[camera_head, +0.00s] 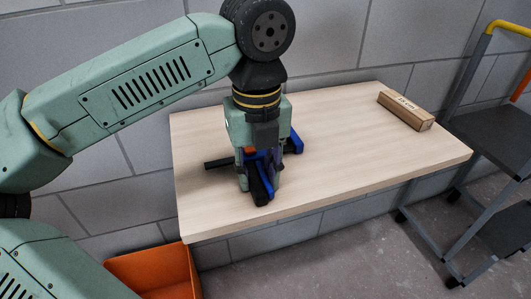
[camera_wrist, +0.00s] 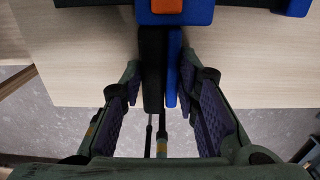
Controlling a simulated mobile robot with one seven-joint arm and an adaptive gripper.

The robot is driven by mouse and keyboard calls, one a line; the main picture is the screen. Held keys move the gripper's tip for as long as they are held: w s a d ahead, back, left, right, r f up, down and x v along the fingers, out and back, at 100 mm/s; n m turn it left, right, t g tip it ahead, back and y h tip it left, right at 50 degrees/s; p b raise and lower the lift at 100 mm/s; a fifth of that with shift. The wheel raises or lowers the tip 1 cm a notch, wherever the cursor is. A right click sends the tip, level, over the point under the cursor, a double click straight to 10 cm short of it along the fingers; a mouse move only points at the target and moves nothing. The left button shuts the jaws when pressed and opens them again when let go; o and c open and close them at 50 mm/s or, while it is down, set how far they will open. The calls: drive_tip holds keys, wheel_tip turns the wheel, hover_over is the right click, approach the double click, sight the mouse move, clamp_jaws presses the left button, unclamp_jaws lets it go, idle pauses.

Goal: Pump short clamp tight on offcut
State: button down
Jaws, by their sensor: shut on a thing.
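The clamp (camera_head: 265,193) is blue and black with an orange part, and it is on the pale tabletop under my gripper. Its dark bar (camera_head: 218,163) sticks out to the left. In the wrist view its black handle (camera_wrist: 152,70) and blue lever (camera_wrist: 172,70) lie side by side, pointing toward me. My gripper (camera_wrist: 162,88) points down, with a purple-padded finger on each side of them, shut on the handle and lever. My gripper hides much of the clamp in the head view. I cannot see an offcut between the clamp's jaws.
An orange bin (camera_head: 155,270) stands below the front left.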

drive_tip(key=c, duration=1.6)
unclamp_jaws()
drive_tip(key=shift+d, duration=0.1)
drive_tip(key=o, duration=0.6)
drive_tip(key=shift+w+d, duration=0.15)
drive_tip(key=shift+d, duration=0.25)
drive_tip(key=shift+c, duration=0.2)
drive_tip(key=shift+a, duration=0.3)
wheel_tip(320, 180, up, 7)
drive_tip(key=p, duration=0.4)
